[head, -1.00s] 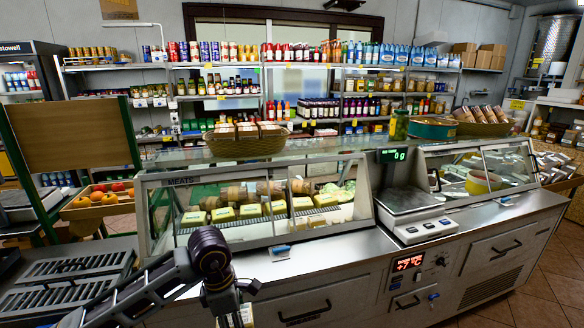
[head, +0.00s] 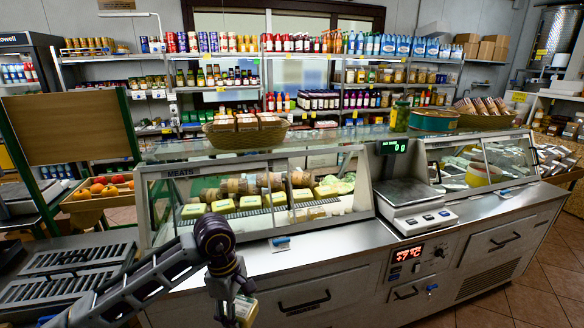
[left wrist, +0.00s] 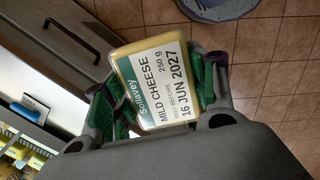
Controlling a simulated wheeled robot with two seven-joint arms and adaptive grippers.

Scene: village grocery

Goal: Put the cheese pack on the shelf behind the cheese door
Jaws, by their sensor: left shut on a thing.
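My left gripper (head: 234,306) is shut on a yellow cheese pack (head: 246,311) in front of the counter, low in the head view. In the left wrist view the cheese pack (left wrist: 158,84) shows its white label, "Mild Cheese 250 g", between the green finger pads of the gripper (left wrist: 160,95). A glass-fronted case (head: 255,232) with a "MEATS" sign stands behind and above the gripper. Several yellow packs (head: 222,206) sit inside it. I cannot tell which panel is the cheese door or whether it is open. My right gripper is not in view.
A scale (head: 408,195) stands right of the case, and a second glass case (head: 480,165) is beyond it. Baskets and a green jar (head: 400,117) stand on top. The steel counter front has drawer handles (head: 303,302). A fruit crate (head: 98,196) stands at left.

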